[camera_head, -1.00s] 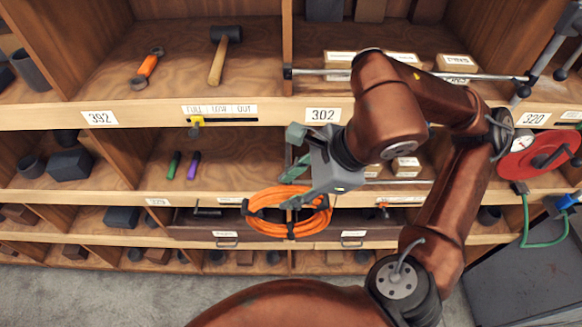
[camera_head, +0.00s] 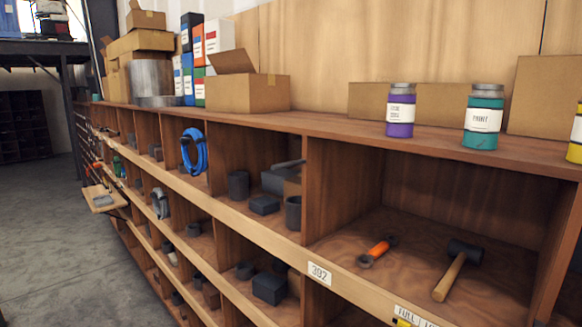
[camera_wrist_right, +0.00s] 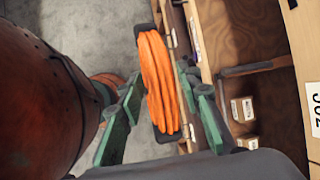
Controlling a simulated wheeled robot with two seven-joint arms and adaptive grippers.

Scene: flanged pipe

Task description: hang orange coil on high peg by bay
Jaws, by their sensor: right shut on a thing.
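The orange coil (camera_wrist_right: 158,68) is between the green fingers of my right gripper (camera_wrist_right: 163,95) in the right wrist view. The gripper is shut on it, in front of the shelving. The head view shows neither my grippers nor the orange coil. In that view a blue coil (camera_head: 194,152) hangs at the front of a shelf divider, and a grey coil (camera_head: 160,203) hangs lower and farther left. I cannot make out a bare peg. My left gripper is in neither view.
The bay labelled 392 (camera_head: 319,272) has an orange-handled tool (camera_head: 376,252) and a mallet (camera_head: 455,270) beside it. Cardboard boxes (camera_head: 247,92) and paint jars (camera_head: 400,110) stand on top. Open grey floor (camera_head: 60,235) lies left of the shelving. A small ledge (camera_head: 103,199) juts out far left.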

